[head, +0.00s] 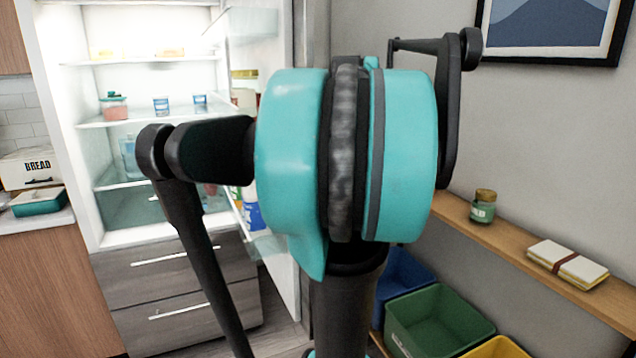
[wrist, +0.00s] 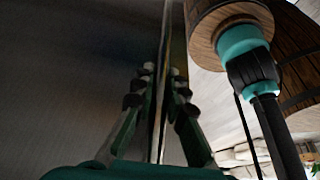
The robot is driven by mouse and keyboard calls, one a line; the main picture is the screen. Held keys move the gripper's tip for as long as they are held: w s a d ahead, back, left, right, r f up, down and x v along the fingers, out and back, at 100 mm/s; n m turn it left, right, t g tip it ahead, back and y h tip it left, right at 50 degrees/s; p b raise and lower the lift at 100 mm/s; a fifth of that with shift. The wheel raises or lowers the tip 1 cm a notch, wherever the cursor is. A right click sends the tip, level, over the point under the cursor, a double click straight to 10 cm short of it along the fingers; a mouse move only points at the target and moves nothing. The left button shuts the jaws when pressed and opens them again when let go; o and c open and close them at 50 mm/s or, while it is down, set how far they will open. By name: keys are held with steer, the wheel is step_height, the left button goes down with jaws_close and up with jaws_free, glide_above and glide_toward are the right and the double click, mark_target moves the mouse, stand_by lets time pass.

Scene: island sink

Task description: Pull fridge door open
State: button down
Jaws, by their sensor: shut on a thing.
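The fridge (head: 75,160) stands at the left of the head view with its lit interior exposed. Its door (head: 284,278) is swung wide open to the right, with its inner shelves and bottles partly showing. In the wrist view the door's grey outer face (wrist: 75,75) fills the left side. My gripper (wrist: 161,75) has its two fingers on either side of a thin upright bar, the fridge door handle (wrist: 158,120), and is shut on it. In the head view my arm hides the gripper and handle.
Two closed drawers (head: 175,262) are below the fridge interior. Green (head: 440,318) and blue (head: 402,278) bins stand on the floor at the right. A wall shelf (head: 540,255) holds a jar (head: 482,206) and a book (head: 567,264). A counter with a bread box (head: 30,168) is at the left.

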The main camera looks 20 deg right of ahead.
steer(key=c, duration=1.5)
jaws_free()
steer(key=shift+c, duration=0.2)
steer(key=v, duration=1.2)
